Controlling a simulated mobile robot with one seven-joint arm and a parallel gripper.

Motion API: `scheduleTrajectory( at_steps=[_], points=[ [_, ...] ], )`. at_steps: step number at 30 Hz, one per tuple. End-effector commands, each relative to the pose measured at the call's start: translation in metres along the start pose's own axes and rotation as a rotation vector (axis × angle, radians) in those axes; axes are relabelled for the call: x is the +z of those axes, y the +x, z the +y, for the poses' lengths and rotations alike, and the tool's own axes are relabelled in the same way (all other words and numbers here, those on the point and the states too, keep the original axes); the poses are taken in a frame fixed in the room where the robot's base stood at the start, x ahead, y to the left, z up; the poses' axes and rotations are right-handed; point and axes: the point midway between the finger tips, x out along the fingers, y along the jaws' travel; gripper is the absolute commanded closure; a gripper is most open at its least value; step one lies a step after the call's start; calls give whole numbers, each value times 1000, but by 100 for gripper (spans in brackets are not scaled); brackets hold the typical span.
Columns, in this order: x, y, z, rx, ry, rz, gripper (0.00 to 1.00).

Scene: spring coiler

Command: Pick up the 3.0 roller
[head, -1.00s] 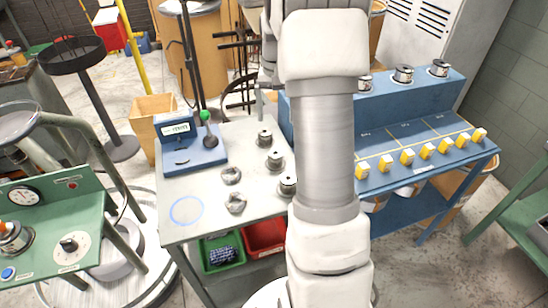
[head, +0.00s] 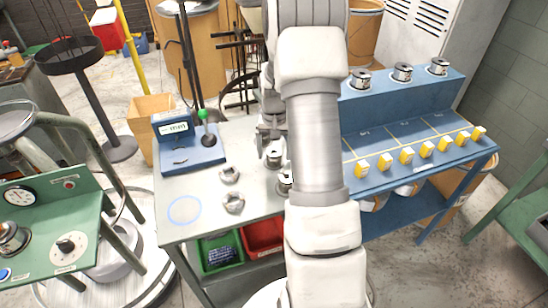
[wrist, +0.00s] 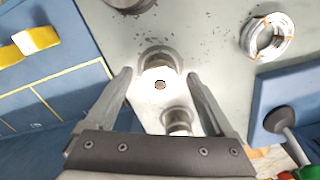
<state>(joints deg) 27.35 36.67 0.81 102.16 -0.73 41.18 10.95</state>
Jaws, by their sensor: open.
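Several small metal rollers stand on the grey table. In the wrist view, one roller (wrist: 158,56) lies between the open fingertips of my gripper (wrist: 159,76), with a bright top and a dark centre hole. A second roller (wrist: 178,121) stands between the fingers, closer to the palm. In the head view, my gripper (head: 271,136) is over the row of rollers and hides part of it. One roller (head: 273,156) shows just below the fingers, and another (head: 284,181) is partly behind my arm. No size mark is legible, so I cannot tell which is 3.0.
A blue device (head: 190,150) with a green-knobbed lever stands left of the rollers. A blue shelf bench (head: 405,130) with yellow blocks stands to the right.

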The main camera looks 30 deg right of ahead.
Motion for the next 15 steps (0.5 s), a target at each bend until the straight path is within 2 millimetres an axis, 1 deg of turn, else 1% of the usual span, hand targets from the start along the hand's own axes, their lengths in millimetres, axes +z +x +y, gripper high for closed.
scheduleTrajectory(
  at_steps=[7, 11, 12, 14, 15],
  points=[
    [0, 2, 0, 0, -1, 1, 12],
    [0, 1, 0, 0, -1, 1, 35],
    [0, 1, 0, 0, -1, 1, 43],
    [0, 1, 0, 0, -1, 1, 53],
    [0, 1, 0, 0, -1, 1, 61]
  ],
)
